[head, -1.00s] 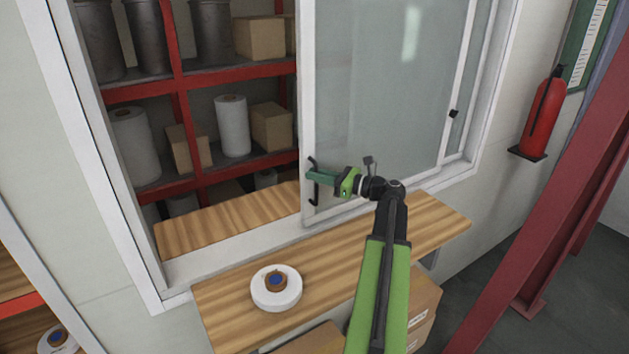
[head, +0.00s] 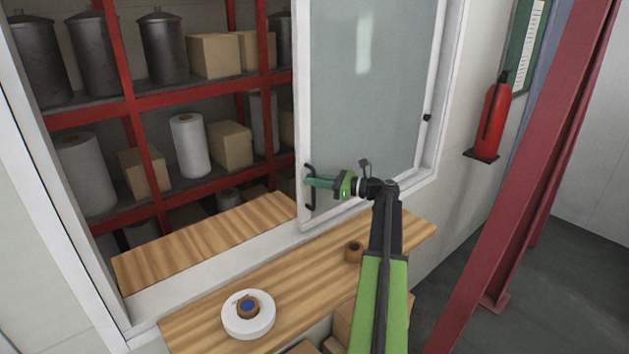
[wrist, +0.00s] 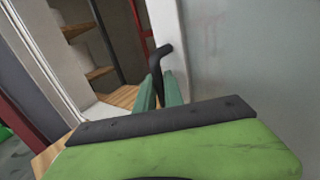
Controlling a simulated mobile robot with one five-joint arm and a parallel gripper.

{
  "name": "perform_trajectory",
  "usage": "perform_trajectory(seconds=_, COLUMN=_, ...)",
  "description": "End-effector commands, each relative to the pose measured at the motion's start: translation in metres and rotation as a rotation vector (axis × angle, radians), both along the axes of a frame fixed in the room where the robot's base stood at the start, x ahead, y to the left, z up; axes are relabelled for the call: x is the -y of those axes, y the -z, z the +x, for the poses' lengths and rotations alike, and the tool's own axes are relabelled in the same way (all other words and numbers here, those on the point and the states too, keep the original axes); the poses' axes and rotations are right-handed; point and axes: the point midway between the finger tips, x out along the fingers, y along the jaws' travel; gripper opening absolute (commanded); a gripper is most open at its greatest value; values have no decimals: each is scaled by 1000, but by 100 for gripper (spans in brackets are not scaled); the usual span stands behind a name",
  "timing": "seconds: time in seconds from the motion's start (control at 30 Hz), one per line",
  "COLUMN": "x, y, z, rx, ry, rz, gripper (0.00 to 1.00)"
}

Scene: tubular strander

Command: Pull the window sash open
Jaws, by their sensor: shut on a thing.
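The window sash (head: 372,90) is a white-framed glass pane on the right side of the window, with the left side of the window open. A black bar handle (head: 309,200) stands upright on its left stile. My gripper (head: 310,181) is shut on the handle, reaching it from the right. In the wrist view, the green fingers (wrist: 159,92) sit on either side of the black handle (wrist: 158,60), part of which they hide.
Red shelves (head: 75,118) show through the opening. A fire extinguisher (head: 492,122) and a red steel column (head: 530,150) stand to the right.

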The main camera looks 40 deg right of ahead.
Motion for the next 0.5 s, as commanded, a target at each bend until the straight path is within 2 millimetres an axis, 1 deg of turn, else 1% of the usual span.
perform_trajectory(seconds=0.03, x=-1, y=3, z=-2, rx=-6, ry=-5, rz=-3, gripper=0)
perform_trajectory(seconds=0.07, x=-2, y=3, z=-1, rx=-7, ry=-5, rz=-4, gripper=14)
perform_trajectory(seconds=0.1, x=-2, y=2, z=-1, rx=-6, ry=-6, rz=-3, gripper=19)
perform_trajectory(seconds=0.13, x=-2, y=2, z=-1, rx=-6, ry=-6, rz=-3, gripper=21)
perform_trajectory(seconds=0.37, x=-3, y=1, z=0, rx=-3, ry=-6, rz=-2, gripper=21)
perform_trajectory(seconds=0.47, x=1, y=1, z=-6, rx=-3, ry=-4, rz=-2, gripper=21)
perform_trajectory(seconds=0.5, x=5, y=1, z=-11, rx=-3, ry=-2, rz=-2, gripper=21)
